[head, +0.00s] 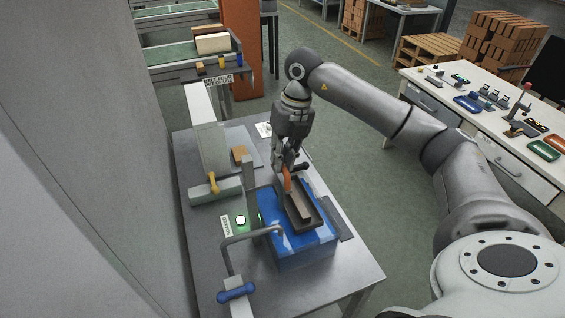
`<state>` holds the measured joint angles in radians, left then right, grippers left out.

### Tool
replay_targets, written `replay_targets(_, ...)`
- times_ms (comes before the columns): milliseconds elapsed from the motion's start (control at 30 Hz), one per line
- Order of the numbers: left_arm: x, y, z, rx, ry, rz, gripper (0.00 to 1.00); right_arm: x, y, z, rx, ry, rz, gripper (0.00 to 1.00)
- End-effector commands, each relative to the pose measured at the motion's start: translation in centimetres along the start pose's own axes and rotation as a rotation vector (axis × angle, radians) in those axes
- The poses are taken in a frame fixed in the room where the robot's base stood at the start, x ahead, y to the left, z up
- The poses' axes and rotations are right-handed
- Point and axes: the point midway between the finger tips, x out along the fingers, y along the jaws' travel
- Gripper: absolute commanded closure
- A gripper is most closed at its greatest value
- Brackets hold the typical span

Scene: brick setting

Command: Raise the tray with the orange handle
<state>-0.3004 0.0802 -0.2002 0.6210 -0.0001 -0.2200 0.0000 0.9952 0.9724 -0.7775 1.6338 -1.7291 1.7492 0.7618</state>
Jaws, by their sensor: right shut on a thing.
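My right gripper (287,168) reaches down from above and is shut on the orange handle (287,181) at the back end of a dark tray. The dark tray (316,222) has a long grey-brown bar (298,203) lying in it. The tray is over or in the open top of a blue tank (297,258); I cannot tell how far it sits above the bottom. The fingertips partly cover the handle. My left gripper is not in view.
The tank stands on a grey metal table (352,262). A bent pipe (252,236) with a blue lever (236,292) stands at its front left. A white workbench (470,122) is at right.

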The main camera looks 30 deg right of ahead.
Motion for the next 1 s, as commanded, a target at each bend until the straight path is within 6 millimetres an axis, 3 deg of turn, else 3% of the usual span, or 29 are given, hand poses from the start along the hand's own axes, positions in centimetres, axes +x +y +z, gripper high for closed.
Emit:
replay_targets(233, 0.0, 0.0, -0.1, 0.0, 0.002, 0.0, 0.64, -0.8, 0.1, 0.3, 0.001, -0.015, 0.008, 1.0)
replay_targets(267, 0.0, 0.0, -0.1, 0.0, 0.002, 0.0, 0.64, -0.8, 0.1, 0.3, 0.001, -0.016, 0.008, 0.85)
replay_targets(433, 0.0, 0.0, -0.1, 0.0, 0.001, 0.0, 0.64, -0.7, 0.1, 0.2, 0.001, -0.012, 0.007, 0.65)
replay_targets(767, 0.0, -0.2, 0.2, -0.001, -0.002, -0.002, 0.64, -0.6, 0.1, 0.1, 0.0, -0.007, 0.005, 0.65)
replay_targets(1000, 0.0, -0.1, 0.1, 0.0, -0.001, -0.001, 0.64, -4.0, 0.1, 0.2, 0.0, -0.012, 0.006, 0.65)
